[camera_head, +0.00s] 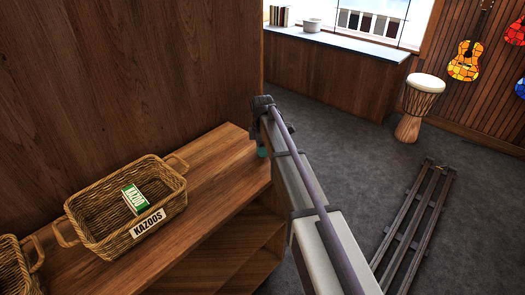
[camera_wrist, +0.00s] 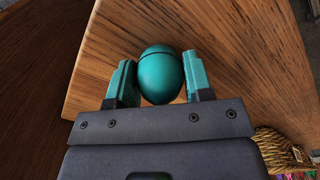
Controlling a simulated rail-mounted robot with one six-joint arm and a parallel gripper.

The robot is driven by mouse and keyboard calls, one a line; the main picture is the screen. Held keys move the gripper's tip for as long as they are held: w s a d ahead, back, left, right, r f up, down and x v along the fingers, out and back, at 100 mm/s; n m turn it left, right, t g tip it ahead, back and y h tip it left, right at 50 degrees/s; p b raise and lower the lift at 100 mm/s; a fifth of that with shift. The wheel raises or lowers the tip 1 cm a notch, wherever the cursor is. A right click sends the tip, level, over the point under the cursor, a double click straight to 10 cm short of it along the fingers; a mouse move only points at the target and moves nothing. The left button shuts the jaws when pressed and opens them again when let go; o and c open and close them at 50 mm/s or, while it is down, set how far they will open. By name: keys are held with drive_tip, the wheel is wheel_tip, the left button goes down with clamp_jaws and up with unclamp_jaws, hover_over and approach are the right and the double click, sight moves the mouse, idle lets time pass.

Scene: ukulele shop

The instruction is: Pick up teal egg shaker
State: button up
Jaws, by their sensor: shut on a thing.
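The teal egg shaker (camera_wrist: 160,75) is between the two teal-padded fingers of my gripper (camera_wrist: 160,82) in the wrist view. The fingers are shut on it, one on each side. Wooden shelf top shows behind the egg; I cannot tell whether the egg touches it. In the head view, my gripper (camera_head: 262,152) is a small teal patch at the right end of the wooden shelf (camera_head: 225,165). My arm hides most of it there, and the egg cannot be told apart from the finger pads.
A wicker basket (camera_head: 95,235) labelled KAZOOS holds a green and white box (camera_head: 134,198) on the shelf's left part. Another basket (camera_head: 15,268) is at the left edge. A dark wood panel (camera_head: 130,70) rises behind the shelf. A drum (camera_head: 417,105) stands far right.

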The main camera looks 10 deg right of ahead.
drive_tip(key=shift+c, duration=1)
wheel_tip(320, 180, up, 10)
drive_tip(key=p, duration=1)
drive_tip(key=shift+r, duration=0.15)
